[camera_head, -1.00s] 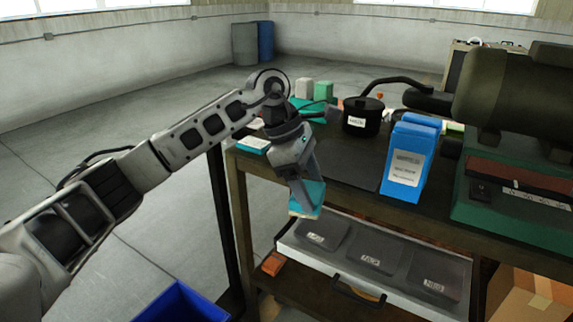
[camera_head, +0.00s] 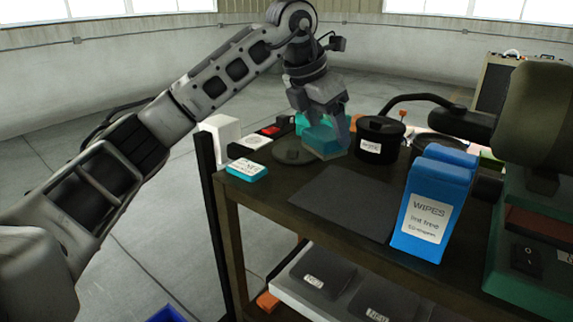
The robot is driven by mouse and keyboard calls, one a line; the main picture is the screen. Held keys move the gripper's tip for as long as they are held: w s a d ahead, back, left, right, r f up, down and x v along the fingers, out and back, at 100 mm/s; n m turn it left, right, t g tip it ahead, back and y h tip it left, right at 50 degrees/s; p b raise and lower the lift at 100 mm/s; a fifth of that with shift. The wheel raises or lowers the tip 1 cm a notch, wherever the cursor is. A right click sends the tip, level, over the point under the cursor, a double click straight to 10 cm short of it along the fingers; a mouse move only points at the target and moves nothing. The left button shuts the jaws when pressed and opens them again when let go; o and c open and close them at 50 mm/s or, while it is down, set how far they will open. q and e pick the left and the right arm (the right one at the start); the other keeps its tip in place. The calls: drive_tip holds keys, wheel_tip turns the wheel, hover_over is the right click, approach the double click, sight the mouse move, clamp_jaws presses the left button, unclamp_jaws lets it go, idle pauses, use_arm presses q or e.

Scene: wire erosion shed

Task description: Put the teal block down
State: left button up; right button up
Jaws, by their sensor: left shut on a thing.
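The teal block (camera_head: 324,140) has a pale underside and is in my left gripper (camera_head: 325,118), which is shut on it. The gripper points down over the back left part of the dark bench top, just left of the black pot. A dark round disc (camera_head: 291,153) lies on the bench left of and partly behind the block. I cannot tell whether the block touches the bench. Behind the gripper another teal thing (camera_head: 302,122) shows in part. My right gripper is out of view.
A blue wipes pack (camera_head: 433,200) stands at the front. A dark mat (camera_head: 340,200) lies bare between them. A teal and white box (camera_head: 246,169) sits at the left edge.

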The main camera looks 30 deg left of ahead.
use_arm(q)
drive_tip(key=a+f, duration=0.2)
drive_tip(key=a, duration=0.1)
drive_tip(key=a+f, duration=0.2)
drive_tip(key=a, duration=0.1)
drive_tip(key=a+f+p, duration=0.1)
drive_tip(key=a+f, duration=0.1)
drive_tip(key=a, duration=0.1)
drive_tip(key=shift+w+f, duration=0.1)
drive_tip(key=shift+f, duration=0.3)
drive_tip(key=shift+a+f, duration=0.25)
drive_tip(key=shift+f, duration=0.15)
drive_tip(key=f, duration=0.3)
drive_tip(key=shift+a+f, duration=0.25)
drive_tip(key=shift+f, duration=0.1)
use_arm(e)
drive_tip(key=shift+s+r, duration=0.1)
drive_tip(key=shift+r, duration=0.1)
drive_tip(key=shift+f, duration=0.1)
use_arm(q)
drive_tip(key=o, duration=0.9)
drive_tip(key=shift+f, duration=0.1)
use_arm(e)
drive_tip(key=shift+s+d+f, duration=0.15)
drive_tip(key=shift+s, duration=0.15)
